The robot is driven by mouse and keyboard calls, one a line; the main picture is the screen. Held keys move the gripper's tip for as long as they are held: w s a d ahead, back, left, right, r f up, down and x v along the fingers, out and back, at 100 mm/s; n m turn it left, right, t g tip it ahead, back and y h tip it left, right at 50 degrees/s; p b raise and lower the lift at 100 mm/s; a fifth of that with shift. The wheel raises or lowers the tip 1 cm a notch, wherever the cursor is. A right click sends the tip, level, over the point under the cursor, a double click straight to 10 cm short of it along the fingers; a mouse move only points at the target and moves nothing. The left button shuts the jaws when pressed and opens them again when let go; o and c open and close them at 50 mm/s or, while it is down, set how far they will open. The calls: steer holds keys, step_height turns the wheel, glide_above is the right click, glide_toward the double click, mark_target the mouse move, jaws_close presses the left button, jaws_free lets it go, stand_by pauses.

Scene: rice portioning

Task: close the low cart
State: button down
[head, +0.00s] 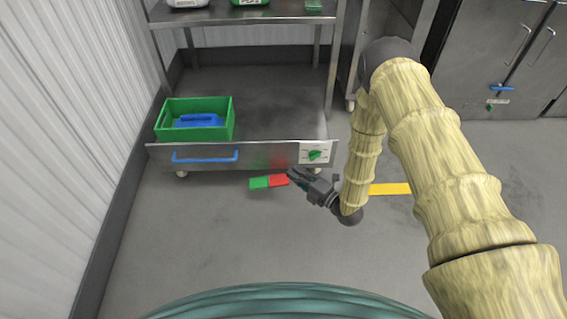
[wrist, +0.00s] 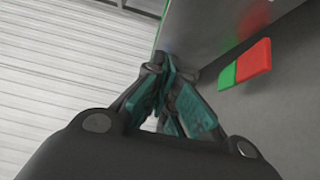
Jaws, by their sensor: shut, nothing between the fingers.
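The low cart is a grey metal drawer-like unit with a flat front panel (head: 270,155), standing forward of the shelf legs in the head view. My gripper (head: 290,174) is shut and empty, low in front of the panel's right half. In the wrist view my fingertips (wrist: 168,66) are close to the shiny panel (wrist: 205,30); I cannot tell whether they touch it.
A green crate (head: 229,120) with a blue item (head: 200,120) sits in the cart's left part. A ribbed wall (head: 60,150) runs along the left. Grey cabinets (head: 490,60) stand at right. The front-left floor is clear.

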steer(key=b, duration=0.4)
glide_toward(266, 143)
steer(key=s+a, duration=0.1)
steer(key=a, duration=0.2)
steer(key=shift+w+a+b, duration=0.15)
steer(key=shift+w+b, duration=0.6)
steer(key=shift+w, duration=1.35)
